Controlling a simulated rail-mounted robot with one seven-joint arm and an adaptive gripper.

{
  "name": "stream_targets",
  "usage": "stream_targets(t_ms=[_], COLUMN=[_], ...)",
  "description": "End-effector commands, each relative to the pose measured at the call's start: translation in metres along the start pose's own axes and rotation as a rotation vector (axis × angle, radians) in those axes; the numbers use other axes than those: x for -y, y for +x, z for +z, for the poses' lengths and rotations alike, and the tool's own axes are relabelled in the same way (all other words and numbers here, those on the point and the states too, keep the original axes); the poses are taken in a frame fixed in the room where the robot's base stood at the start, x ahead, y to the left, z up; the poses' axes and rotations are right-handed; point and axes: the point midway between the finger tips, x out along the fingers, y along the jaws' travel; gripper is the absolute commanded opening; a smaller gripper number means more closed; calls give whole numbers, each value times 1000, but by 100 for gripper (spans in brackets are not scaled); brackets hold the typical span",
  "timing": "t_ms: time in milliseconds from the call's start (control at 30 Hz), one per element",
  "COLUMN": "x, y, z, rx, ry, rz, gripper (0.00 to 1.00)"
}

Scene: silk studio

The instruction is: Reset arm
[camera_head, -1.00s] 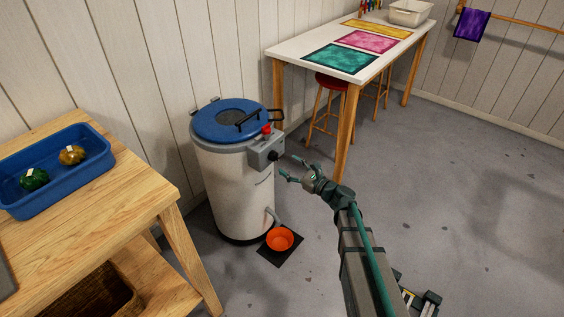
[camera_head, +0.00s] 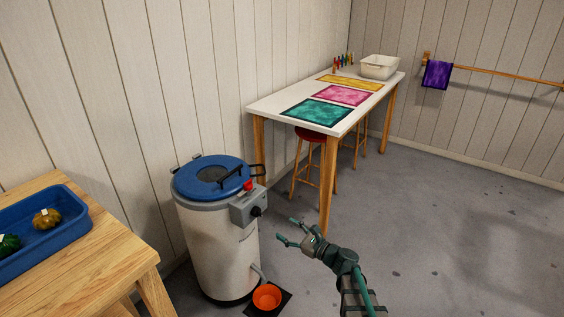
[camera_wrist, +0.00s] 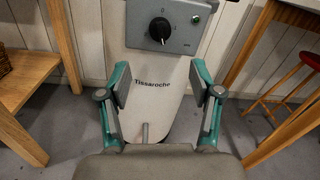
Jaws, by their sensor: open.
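My gripper (camera_head: 290,233) is open and empty, held in the air just right of the white steamer drum (camera_head: 218,245). In the wrist view my gripper (camera_wrist: 158,82) shows its two teal fingers spread apart, with the drum (camera_wrist: 158,103) and its black knob (camera_wrist: 160,30) beyond them. A small green light (camera_wrist: 195,19) shows right of the knob. The drum's blue lid (camera_head: 215,176) is on. Nothing touches the fingers.
A wooden table (camera_head: 125,262) with a blue tray (camera_head: 70,236) stands at left. An orange bowl (camera_head: 267,297) sits below the drum's spout. A white table (camera_head: 270,105) with coloured cloths and stools (camera_head: 308,135) stands behind. Open floor (camera_head: 450,230) lies at right.

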Motion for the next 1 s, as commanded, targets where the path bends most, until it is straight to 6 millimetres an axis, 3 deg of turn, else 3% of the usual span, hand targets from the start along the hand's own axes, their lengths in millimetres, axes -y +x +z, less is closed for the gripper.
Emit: stream_targets(t_ms=[133, 267, 467, 567, 700, 833, 1000], x=[-10, -39, -120, -162, -217, -263, -312], y=[0, -7, -53, -90, -155, -225, -321], z=[-4, -23, -99, -140, -190, -224, -250], rx=[-16, -87, -241, -296, -338, -342, -305], ry=[-120, -327, -650, -771, -885, -940, -936], rz=[46, 178, 534, 747, 1058, 1359, 1740], gripper=[64, 64, 64, 64, 64, 64, 64])
